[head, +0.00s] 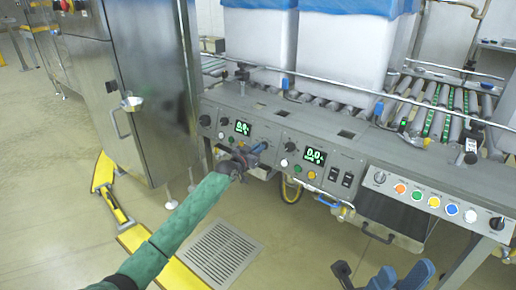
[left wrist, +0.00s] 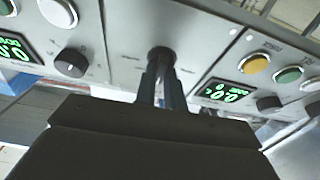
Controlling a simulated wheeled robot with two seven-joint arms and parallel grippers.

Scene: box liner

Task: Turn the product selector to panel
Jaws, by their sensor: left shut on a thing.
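My left gripper (head: 250,156) reaches the front of the grey control panel (head: 275,128), between two green displays. In the left wrist view its narrow dark fingers (left wrist: 160,88) are shut on a dark round knob (left wrist: 161,56) on the panel face. The fingers cover much of the knob, so its pointer cannot be made out. The lettering around it is too small to read. In the head view the gripper hides this knob. Blue and black parts (head: 402,277) at the lower right may belong to my right arm; its fingers are not clear.
Beside the gripper are a left display (head: 242,127) and a right display (head: 314,155), with knobs and buttons close by. Several coloured buttons (head: 434,202) line the right panel. A steel cabinet (head: 150,80) stands left. White boxes with blue liners (head: 345,50) stand behind on rollers.

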